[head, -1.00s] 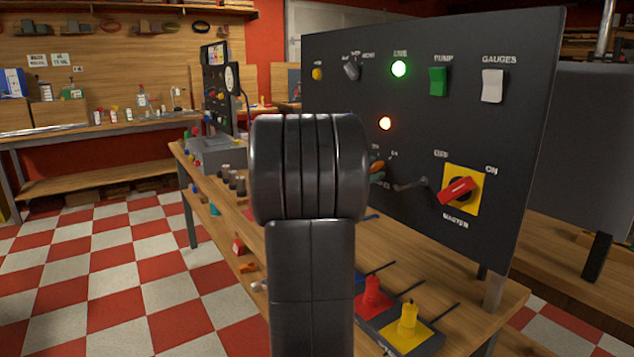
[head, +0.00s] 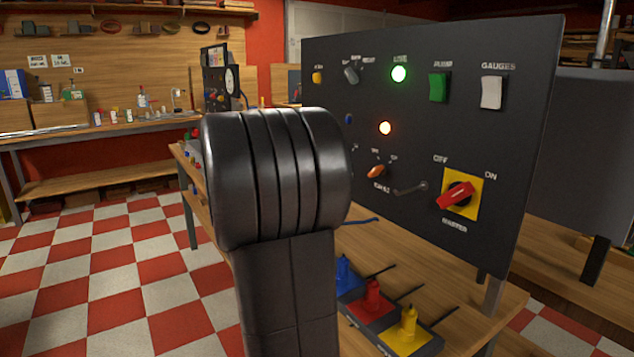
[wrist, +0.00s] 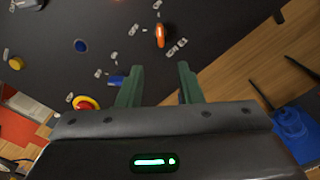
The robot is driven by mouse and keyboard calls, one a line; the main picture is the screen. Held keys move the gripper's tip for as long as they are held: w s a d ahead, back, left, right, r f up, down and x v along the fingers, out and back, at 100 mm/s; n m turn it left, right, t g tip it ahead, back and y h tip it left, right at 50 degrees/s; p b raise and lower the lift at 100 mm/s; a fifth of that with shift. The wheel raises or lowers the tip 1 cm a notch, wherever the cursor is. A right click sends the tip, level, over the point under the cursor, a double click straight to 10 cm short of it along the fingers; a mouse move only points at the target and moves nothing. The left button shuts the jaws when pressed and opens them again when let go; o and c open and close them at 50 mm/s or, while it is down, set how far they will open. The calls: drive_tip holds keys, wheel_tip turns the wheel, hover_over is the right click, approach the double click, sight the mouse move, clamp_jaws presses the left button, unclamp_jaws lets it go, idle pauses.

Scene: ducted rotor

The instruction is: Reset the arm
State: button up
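My arm's dark link stands in the middle of the head view and hides my gripper there. In the wrist view my gripper (wrist: 160,70) shows two green fingers, apart, with nothing between them. Beyond the fingers is the black control panel (head: 450,125), which also shows in the wrist view (wrist: 215,20). Its orange knob (head: 376,171) appears in the wrist view (wrist: 160,36) just beyond the fingertips, apart from them as far as I can tell. The red master switch (head: 456,196) sits on a yellow plate at the lower right of the panel.
Blue (head: 343,272), red (head: 371,299) and yellow (head: 407,328) levers stand on the wooden bench (head: 470,292) below the panel. A green switch (head: 438,87) and a white switch (head: 492,92) are near the panel's top. The checkered floor (head: 120,270) at left is clear.

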sight(372, 172)
drive_tip(key=b+x, duration=0.1)
drive_tip(key=x, duration=1.3)
drive_tip(key=shift+d, duration=0.2)
drive_tip(key=shift+a+r+p, duration=0.1)
drive_tip(key=shift+r+p, duration=0.1)
drive_tip(key=shift+p, duration=0.55)
drive_tip(key=shift+s+a+n+p, duration=0.1)
drive_tip(key=shift+n+p, duration=0.7)
drive_tip(key=shift+p, duration=0.1)
drive_tip(key=n+p, duration=0.6)
drive_tip(key=p, duration=0.5)
drive_tip(key=shift+n, duration=0.3)
drive_tip(key=n+p, duration=0.6)
drive_tip(key=p, duration=0.4)
drive_tip(key=n+p, duration=0.1)
drive_tip(key=p, duration=0.1)
drive_tip(key=shift+f+n+p, duration=0.1)
drive_tip(key=shift+n+p, duration=0.2)
drive_tip(key=shift+f, duration=0.1)
